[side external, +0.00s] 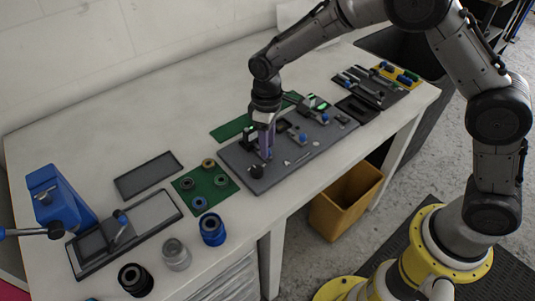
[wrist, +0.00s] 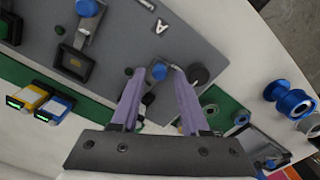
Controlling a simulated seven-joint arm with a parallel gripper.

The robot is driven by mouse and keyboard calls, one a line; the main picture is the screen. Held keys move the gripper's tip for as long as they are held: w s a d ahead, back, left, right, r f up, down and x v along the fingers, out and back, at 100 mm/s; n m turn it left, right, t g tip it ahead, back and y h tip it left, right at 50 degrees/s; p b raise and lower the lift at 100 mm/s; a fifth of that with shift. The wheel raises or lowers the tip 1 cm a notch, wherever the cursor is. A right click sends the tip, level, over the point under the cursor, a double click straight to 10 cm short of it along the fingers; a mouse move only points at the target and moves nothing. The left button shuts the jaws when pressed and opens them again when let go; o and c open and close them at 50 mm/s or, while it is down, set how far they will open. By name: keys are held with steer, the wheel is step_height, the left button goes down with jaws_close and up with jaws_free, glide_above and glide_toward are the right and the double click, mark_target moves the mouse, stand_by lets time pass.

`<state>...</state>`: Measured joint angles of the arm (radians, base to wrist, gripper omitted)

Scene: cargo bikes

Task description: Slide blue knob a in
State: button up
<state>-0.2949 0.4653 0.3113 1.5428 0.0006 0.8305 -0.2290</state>
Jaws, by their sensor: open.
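In the side external view my gripper (side external: 266,146) points down over the near-left part of the board (side external: 285,172) and largely hides the knob.
A black round knob (wrist: 197,73) sits close beside the right finger. Another blue knob (wrist: 87,8) stands on the same board. Green mats (side external: 188,183), a blue spool (side external: 212,229) and a blue vise (side external: 60,200) are left on the table. A yellow bin (side external: 346,201) stands below the edge.

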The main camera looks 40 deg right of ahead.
steer(key=shift+r, duration=0.95)
steer(key=s+r, duration=0.3)
steer(key=s, duration=0.2)
steer(key=shift+s, duration=0.4)
steer(key=s+d+r+m+t, duration=0.1)
steer(key=s+d+r+t, duration=0.1)
steer(key=s+d+r, duration=0.45)
steer(key=s+d+r+m+t, duration=0.1)
steer(key=d+r+m+t, duration=0.15)
steer(key=r, duration=0.75)
steer(key=s+d+f+m, duration=0.1)
steer(key=s+d, duration=0.1)
steer(key=s, duration=0.5)
steer(key=s+d+f+m+t, duration=0.1)
steer(key=s+d, duration=0.1)
steer(key=s, duration=0.5)
steer(key=shift+s+d, duration=0.25)
steer(key=shift+s, duration=0.05)
